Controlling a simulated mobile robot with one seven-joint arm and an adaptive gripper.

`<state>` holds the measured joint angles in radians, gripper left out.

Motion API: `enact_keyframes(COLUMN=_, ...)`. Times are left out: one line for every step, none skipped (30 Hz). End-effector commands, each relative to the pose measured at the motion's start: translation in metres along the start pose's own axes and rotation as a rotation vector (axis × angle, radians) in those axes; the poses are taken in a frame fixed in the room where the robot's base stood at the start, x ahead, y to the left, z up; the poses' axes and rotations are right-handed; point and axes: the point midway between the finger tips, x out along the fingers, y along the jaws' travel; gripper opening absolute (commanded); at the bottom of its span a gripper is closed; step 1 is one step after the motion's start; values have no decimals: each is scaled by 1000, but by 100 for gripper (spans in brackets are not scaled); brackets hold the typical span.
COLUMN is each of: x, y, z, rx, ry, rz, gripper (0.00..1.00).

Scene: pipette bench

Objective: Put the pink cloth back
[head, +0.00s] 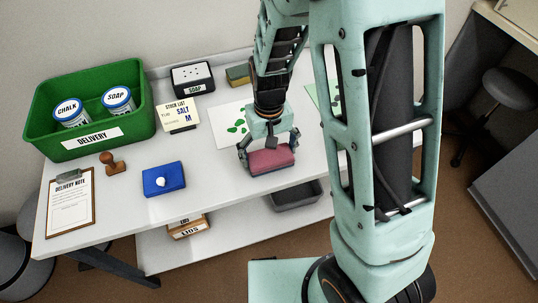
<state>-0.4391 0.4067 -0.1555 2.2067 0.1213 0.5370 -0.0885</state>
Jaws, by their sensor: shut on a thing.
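The pink cloth (271,161) is a folded, rounded block near the front edge of the white table, in the head view. My gripper (268,158) is above it and shut on it, with one finger at each end of the cloth. I cannot tell whether the cloth touches the table or is held slightly above it. A white sheet with green shapes (232,124) lies just behind the gripper, partly hidden by my arm.
A green delivery crate (140,125) holds two labelled tubs. A stock list card (179,115), black soap box (193,78), sponge (238,75), blue pad (163,180), stamp (113,164) and clipboard (70,203) stand around. A grey bin (297,196) is on the lower shelf.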

Motion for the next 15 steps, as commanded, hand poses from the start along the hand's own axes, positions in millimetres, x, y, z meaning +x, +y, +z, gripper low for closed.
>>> enact_keyframes(x=-1, y=0, z=0, rx=0, ry=1, rz=0, gripper=59)
enact_keyframes(x=-1, y=0, z=0, rx=0, ry=1, rz=0, gripper=59)
enact_keyframes(x=-1, y=0, z=0, rx=0, ry=0, rz=0, gripper=59)
enact_keyframes(x=-1, y=0, z=0, rx=0, ry=0, rz=0, gripper=59)
enact_keyframes(x=0, y=0, z=0, rx=0, ry=0, rz=0, gripper=59)
enact_keyframes(x=1, y=0, z=0, rx=0, ry=0, rz=0, gripper=59)
enact_keyframes(x=3, y=0, z=0, rx=0, ry=0, rz=0, gripper=59)
enact_keyframes(x=4, y=0, z=0, rx=0, ry=0, rz=0, gripper=59)
enact_keyframes(x=2, y=0, z=0, rx=0, ry=0, rz=0, gripper=90)
enact_keyframes(x=2, y=0, z=0, rx=0, ry=0, rz=0, gripper=93)
enact_keyframes(x=2, y=0, z=0, rx=0, ry=0, rz=0, gripper=96)
enact_keyframes(x=2, y=0, z=0, rx=0, ry=0, rz=0, gripper=100)
enact_keyframes(x=2, y=0, z=0, rx=0, ry=0, rz=0, gripper=100)
enact_keyframes(x=2, y=0, z=0, rx=0, ry=0, rz=0, gripper=100)
enact_keyframes(x=2, y=0, z=0, rx=0, ry=0, rz=0, gripper=100)
